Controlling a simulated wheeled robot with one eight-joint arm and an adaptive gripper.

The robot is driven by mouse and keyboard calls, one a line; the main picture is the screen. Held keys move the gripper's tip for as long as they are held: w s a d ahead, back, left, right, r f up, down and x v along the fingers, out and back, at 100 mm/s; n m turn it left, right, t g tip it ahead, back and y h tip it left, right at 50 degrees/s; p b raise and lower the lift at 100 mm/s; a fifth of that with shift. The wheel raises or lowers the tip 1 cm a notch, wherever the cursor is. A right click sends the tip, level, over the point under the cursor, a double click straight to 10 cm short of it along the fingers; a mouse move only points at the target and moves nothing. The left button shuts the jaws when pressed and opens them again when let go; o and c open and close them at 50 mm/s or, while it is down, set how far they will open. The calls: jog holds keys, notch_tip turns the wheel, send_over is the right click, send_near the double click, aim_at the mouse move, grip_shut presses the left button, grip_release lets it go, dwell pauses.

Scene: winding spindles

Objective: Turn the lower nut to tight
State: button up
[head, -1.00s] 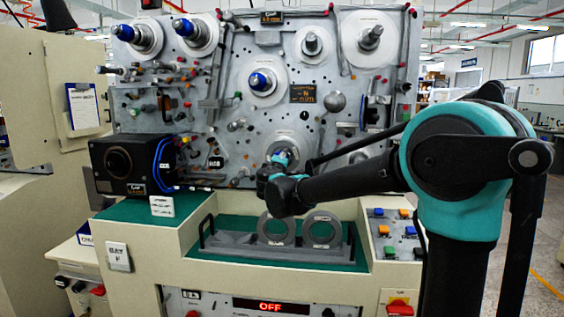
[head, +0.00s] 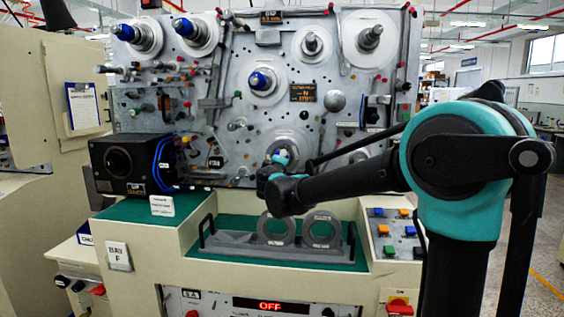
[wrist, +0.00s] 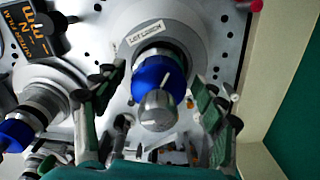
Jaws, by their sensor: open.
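The lower nut (wrist: 150,76) is a blue collar on the lower spindle, seen close in the wrist view. A silver ridged spindle end (wrist: 158,110) sticks out through it toward the camera. Behind it is a pale labelled reel disc (wrist: 128,60), which also shows low on the panel in the head view (head: 301,139). My gripper (wrist: 160,88) is open, with a green-padded finger on each side of the nut and visible gaps to both. In the head view, my gripper (head: 272,180) is in front of the lower spindle and largely hides the nut.
Another blue nut (wrist: 14,135) on a neighbouring spindle is at the left of the wrist view, beyond the left finger. The grey panel (head: 215,125) carries several spindles, pins and rollers. A rack with two grey rings (head: 322,230) stands on the green ledge below my arm.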

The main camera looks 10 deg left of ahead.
jog(key=s, duration=1.2)
jog(key=shift+a, duration=0.2)
